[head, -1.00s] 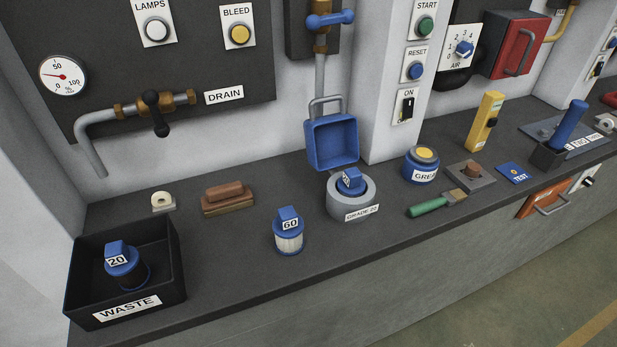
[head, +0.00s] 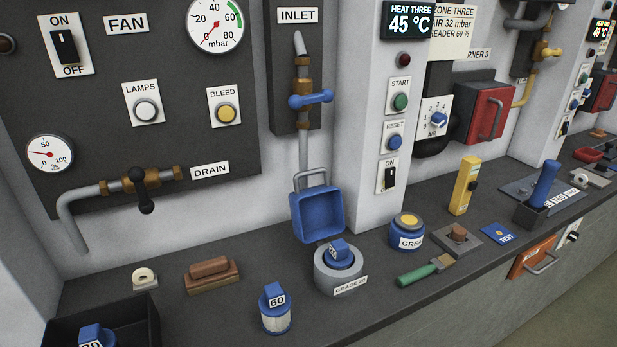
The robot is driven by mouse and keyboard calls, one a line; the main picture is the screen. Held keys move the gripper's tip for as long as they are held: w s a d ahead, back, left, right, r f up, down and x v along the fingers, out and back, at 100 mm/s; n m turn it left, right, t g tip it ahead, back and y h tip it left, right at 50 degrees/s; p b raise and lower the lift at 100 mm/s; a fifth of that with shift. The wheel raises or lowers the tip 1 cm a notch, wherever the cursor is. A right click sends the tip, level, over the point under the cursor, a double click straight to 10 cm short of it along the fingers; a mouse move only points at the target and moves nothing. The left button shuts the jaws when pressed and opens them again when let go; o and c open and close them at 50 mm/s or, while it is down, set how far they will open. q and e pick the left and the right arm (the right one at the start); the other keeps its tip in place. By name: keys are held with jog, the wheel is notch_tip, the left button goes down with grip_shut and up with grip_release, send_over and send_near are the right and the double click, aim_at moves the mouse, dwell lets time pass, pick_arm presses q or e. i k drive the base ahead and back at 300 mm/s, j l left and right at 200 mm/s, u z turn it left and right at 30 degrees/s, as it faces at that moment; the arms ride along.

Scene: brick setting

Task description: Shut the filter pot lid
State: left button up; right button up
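The filter pot (head: 325,281) is a grey round pot on the dark counter, below the inlet pipe, with a "GRADE 20" label on its front. A blue-capped filter (head: 340,253) sits inside it. The pot's blue lid (head: 318,216) stands open and upright behind the pot, its hollow side facing me and its grey loop handle (head: 311,180) at the top. Neither of my grippers is in view.
A loose filter marked 60 (head: 276,310) stands in front left of the pot. A brush (head: 424,270) and a blue grease tin (head: 406,233) are to the right. A black waste bin (head: 138,315) holds another filter. The inlet valve (head: 310,100) is above the lid.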

aim_at(317, 212)
jog(key=k+j+u, duration=0.4)
jog(key=j, duration=0.25)
jog(key=k+j+u, duration=0.15)
jog(key=j, duration=0.2)
